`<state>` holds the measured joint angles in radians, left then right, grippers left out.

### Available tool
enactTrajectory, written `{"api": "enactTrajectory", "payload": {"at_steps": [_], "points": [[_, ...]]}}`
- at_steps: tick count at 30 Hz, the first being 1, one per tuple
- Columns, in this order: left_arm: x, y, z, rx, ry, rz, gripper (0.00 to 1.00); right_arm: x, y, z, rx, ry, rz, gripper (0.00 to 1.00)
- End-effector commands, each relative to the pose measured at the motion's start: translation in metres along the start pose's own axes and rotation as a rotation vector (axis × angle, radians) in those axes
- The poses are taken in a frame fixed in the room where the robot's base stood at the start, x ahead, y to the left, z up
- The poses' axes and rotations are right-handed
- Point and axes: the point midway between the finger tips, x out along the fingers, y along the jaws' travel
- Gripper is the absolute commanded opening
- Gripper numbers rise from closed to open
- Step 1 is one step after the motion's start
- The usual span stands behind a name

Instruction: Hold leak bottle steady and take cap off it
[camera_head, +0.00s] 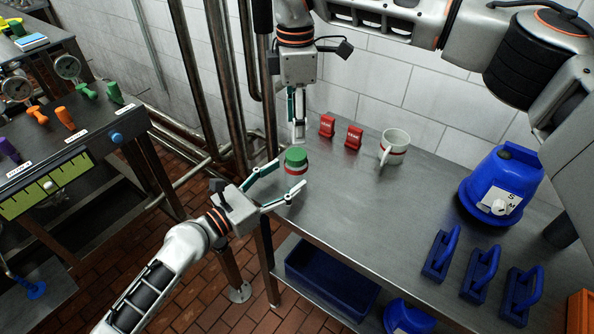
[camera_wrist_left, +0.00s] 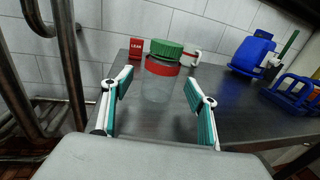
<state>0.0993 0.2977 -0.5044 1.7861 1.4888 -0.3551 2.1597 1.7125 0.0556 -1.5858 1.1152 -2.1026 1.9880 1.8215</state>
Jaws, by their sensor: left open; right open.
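The leak bottle (camera_head: 297,170) stands upright near the left end of the steel table. It has a clear body, a red band and a green cap (camera_head: 295,155), which is on it. In the left wrist view the clear bottle (camera_wrist_left: 159,86) stands ahead, between the lines of my open fingers, with its green cap (camera_wrist_left: 168,48) on top. My left gripper (camera_head: 290,174) is open, with one finger to each side of the bottle; contact cannot be told. My right gripper (camera_head: 296,138) is open, pointing down, just above the cap in the picture. Its finger gap is hard to see.
Two red LEAK blocks (camera_head: 353,137) and a white mug (camera_head: 394,147) stand at the back near the wall. A blue bucket-like container (camera_head: 500,185) and several blue handled blocks (camera_head: 480,272) occupy the right. The table's middle (camera_head: 370,205) is clear. Vertical pipes (camera_head: 226,80) rise at left.

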Motion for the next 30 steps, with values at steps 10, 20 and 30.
{"api": "enactTrajectory", "payload": {"at_steps": [10,20,30], "points": [[0.035,0.000,0.000,0.001,0.001,-0.001,0.58,0.000,0.000,0.000,-0.001,0.001,0.000,0.47],[0.037,-0.001,0.000,0.002,0.000,-0.001,0.53,0.000,0.000,0.000,-0.001,0.002,0.000,0.47],[0.037,-0.001,0.000,0.001,0.001,-0.001,0.00,0.000,0.000,0.000,0.016,0.002,0.000,0.47]]}}
